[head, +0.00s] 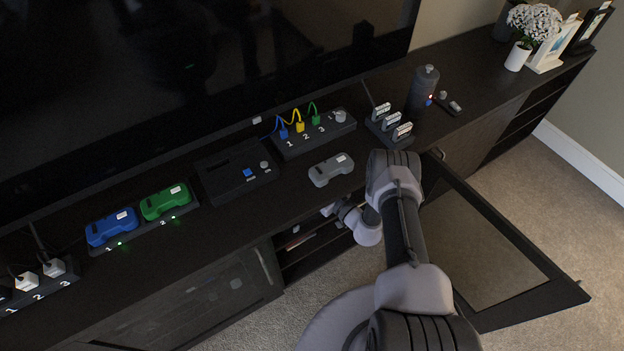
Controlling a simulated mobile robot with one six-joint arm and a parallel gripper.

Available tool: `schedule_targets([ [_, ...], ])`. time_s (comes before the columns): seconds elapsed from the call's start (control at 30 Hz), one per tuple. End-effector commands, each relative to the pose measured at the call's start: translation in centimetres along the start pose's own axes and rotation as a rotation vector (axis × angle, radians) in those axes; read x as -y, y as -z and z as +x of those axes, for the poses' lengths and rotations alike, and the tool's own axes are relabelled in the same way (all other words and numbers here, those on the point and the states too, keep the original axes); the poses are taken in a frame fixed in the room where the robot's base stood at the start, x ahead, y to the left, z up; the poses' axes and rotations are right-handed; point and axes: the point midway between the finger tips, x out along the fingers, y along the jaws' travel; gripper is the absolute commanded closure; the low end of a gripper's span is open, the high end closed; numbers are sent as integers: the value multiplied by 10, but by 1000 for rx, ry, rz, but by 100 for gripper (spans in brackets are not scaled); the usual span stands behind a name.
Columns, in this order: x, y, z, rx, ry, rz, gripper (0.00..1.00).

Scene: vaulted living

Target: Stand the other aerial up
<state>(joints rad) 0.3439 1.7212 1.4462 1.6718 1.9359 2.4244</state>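A thin dark upright rod (367,91), which looks like an aerial, rises at the back left of a small black unit (408,139) on the cabinet top. The unit carries several white-labelled sticks (391,121). I cannot make out a second aerial clearly; a lowered one may be hidden against the dark surface. My arm reaches up from the bottom and bends at the cabinet's front edge. My gripper end (332,210) is small and partly hidden there, below the top's edge, well short of the unit. I see nothing held, and its fingers are unclear.
A grey controller (331,170), a black box (237,172) and a numbered cable strip (313,136) lie left of the unit. A dark cylinder (423,88) and small loose parts (453,106) stand right. A cabinet door (492,240) hangs open. The television (190,80) stands behind.

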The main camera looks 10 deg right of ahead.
Motion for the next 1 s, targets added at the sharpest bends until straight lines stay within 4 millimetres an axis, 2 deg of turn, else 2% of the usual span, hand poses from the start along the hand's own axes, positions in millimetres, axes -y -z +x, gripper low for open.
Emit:
schedule_targets([
  [0.03,0,0,0,0,0,0,74],
  [0.17,0,0,0,0,0,0,100],
  [1.0,0,-1,-1,1,1,0,100],
])
